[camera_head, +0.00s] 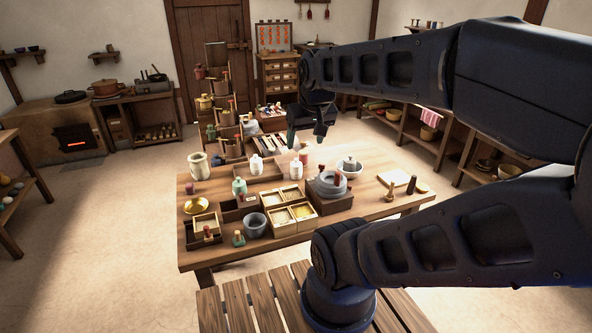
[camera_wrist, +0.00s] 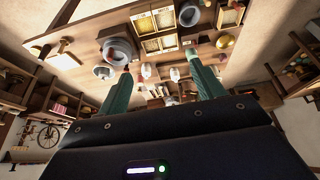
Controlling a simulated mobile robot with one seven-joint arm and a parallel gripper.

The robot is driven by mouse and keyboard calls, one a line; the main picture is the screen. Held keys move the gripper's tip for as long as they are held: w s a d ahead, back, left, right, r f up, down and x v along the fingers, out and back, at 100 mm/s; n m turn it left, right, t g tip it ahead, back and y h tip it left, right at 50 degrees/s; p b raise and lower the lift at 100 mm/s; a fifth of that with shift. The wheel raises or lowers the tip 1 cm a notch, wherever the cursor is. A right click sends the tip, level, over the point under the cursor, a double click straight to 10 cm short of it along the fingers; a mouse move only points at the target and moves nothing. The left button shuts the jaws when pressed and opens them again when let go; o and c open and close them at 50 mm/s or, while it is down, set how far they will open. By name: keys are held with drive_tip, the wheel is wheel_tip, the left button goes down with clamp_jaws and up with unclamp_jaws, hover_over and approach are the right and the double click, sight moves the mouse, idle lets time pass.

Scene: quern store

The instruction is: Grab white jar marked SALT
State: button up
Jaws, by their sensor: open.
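Two small white lidded jars stand near the back of the wooden table: a left white jar (camera_head: 257,164) and a right white jar (camera_head: 295,167). Each has a small reddish mark on its front, too small to read, so I cannot tell which says SALT. In the wrist view, two pale jars (camera_wrist: 146,71) and (camera_wrist: 174,74) show between the fingers, some way beyond them. My gripper (camera_head: 306,138) is open and empty, above the table's back side near the right white jar. Its green fingers (camera_wrist: 158,65) are spread and touch nothing.
A stepped shelf (camera_head: 226,125) stands behind. The table's right front is fairly clear.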

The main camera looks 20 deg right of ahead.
drive_tip(key=shift+o, duration=0.4)
drive_tip(key=shift+o, duration=1.3)
